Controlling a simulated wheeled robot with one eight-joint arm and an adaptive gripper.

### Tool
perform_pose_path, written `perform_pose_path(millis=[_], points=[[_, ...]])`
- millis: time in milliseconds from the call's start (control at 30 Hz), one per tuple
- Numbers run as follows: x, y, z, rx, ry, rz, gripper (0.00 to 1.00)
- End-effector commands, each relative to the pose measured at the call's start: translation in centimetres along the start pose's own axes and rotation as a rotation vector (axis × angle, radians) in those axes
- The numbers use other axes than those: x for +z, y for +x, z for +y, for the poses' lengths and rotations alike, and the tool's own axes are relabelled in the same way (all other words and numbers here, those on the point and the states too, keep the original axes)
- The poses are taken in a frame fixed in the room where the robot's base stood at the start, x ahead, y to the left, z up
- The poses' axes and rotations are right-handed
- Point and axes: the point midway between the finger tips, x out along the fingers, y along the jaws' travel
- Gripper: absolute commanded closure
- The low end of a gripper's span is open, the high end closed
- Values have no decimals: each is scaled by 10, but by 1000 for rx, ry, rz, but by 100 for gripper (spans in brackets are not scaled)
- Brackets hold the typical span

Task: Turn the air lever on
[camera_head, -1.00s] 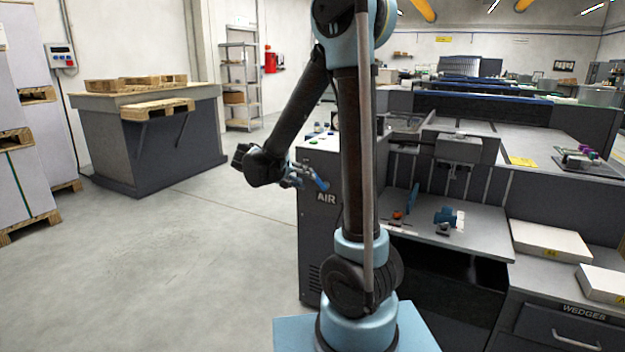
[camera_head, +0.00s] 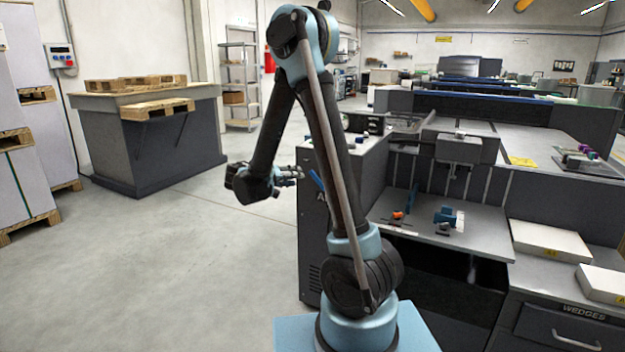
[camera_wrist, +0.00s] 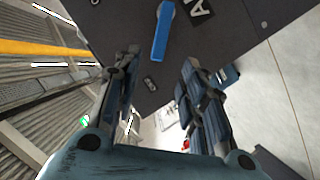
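The air lever is a blue bar (camera_wrist: 162,35) on a dark panel in the wrist view. It also shows in the head view (camera_head: 317,181), slanting on the side of the dark cabinet beside the AIR label, which is mostly hidden there by my arm. Part of that label (camera_wrist: 200,8) shows in the wrist view. My gripper (camera_head: 299,174) is just left of the lever in the head view. In the wrist view my gripper (camera_wrist: 160,72) has its two fingers wide apart with nothing between them. The lever lies beyond the fingertips, apart from them.
The dark cabinet (camera_head: 313,255) and its press bed (camera_head: 470,232) stand on the right. A dark bench (camera_head: 165,150) with wooden pallets stands at the back left. The concrete floor (camera_head: 190,270) on the left is clear.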

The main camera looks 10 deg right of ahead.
Motion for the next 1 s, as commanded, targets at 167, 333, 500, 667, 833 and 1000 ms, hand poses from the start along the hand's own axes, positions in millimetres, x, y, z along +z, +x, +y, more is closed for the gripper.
perform_pose_path(millis=[167, 333, 500, 667, 833, 1000], points=[[0, 30, 0, 2, 2, -3, 62], [1, 58, 0, 2, 1, -3, 62], [0, 84, 1, 2, 1, -2, 62], [0, 103, 0, 1, 1, -1, 62], [0, 113, 0, 1, 0, -1, 62], [0, 115, 0, 0, 0, 0, 62]])
